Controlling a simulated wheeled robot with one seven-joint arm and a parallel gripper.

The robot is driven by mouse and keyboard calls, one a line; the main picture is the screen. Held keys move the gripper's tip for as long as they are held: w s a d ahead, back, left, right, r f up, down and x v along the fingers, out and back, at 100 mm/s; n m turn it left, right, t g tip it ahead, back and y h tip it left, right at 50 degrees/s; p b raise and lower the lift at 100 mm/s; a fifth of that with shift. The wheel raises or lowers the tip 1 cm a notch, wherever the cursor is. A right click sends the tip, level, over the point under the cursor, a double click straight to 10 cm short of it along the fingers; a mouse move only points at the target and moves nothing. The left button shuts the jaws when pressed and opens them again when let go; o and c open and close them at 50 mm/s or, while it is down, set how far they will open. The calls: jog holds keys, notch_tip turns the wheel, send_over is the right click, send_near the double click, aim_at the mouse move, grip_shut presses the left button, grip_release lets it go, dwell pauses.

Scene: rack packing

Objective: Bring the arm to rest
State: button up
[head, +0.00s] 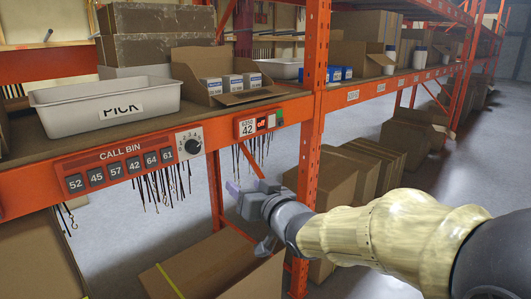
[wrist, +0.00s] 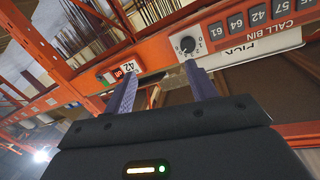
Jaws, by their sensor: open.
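My gripper (head: 247,195) is in front of the orange rack beam, below the level of the small boxed control panel. In the wrist view its two purple-grey fingers (wrist: 160,88) are spread apart with nothing between them. My arm reaches in from the right in the head view, in a covering of pale yellow sleeve. The control panel (head: 259,124) marked 42 with a red "off" display sits on the beam, and it also shows in the wrist view (wrist: 118,72). The rotary dial (head: 189,142) and CALL BIN buttons (head: 120,168) are left of it. The gripper appears apart from all of them.
A white PICK tray (head: 75,105) and an open carton with small boxes (head: 205,75) stand on the shelf. An orange upright (head: 313,110) rises close behind my gripper. Cartons (head: 215,265) stand below. Dark cords hang under the beam.

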jog(key=s+d+f+m+g+h+p, duration=0.25)
jog(key=d+f+h, duration=0.2)
jog(key=d, duration=0.35)
jog(key=s+d+f+m+g+h+p, duration=0.1)
jog(key=s+d+f+g+h+p, duration=0.15)
jog(key=d+f+h, duration=0.4)
jog(key=s+d+f+g+p, duration=0.1)
jog(key=s+d+g+p, duration=0.1)
jog(key=s+d, duration=0.3)
jog(key=s+d+f+m+g+p, duration=0.1)
jog(key=s+d+g, duration=0.3)
jog(key=s, duration=0.4)
jog(key=shift+d+f+p, duration=0.5)
jog(key=shift+f+p, duration=0.2)
jog(key=shift+p, duration=0.15)
jog(key=c, duration=0.4)
jog(key=shift+c, duration=0.3)
